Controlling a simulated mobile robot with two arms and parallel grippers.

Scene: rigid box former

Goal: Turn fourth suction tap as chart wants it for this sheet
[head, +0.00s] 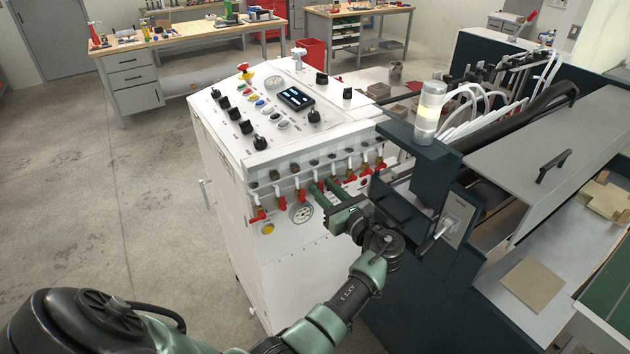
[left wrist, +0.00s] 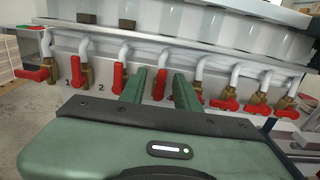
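A row of brass suction taps with red handles runs along the white cabinet's front. In the left wrist view, the leftmost tap's handle (left wrist: 32,75) lies sideways; the second (left wrist: 83,76) and third (left wrist: 118,77) handles stand upright. The fourth tap's red handle (left wrist: 160,84) stands upright between the fingers of my left gripper (left wrist: 160,88), with a gap on each side. The gripper is open; it also shows at the tap row in the head view (head: 322,190). Handles further right (left wrist: 224,104) lie sideways. My right gripper is not in view. I cannot make out a chart.
The white cabinet (head: 240,240) carries knobs, buttons and a small display (head: 297,97) on top. A gauge (head: 302,213) sits below the taps. The dark machine with a lamp (head: 429,112) and a lever (head: 440,233) stands close on the right. Open floor lies left.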

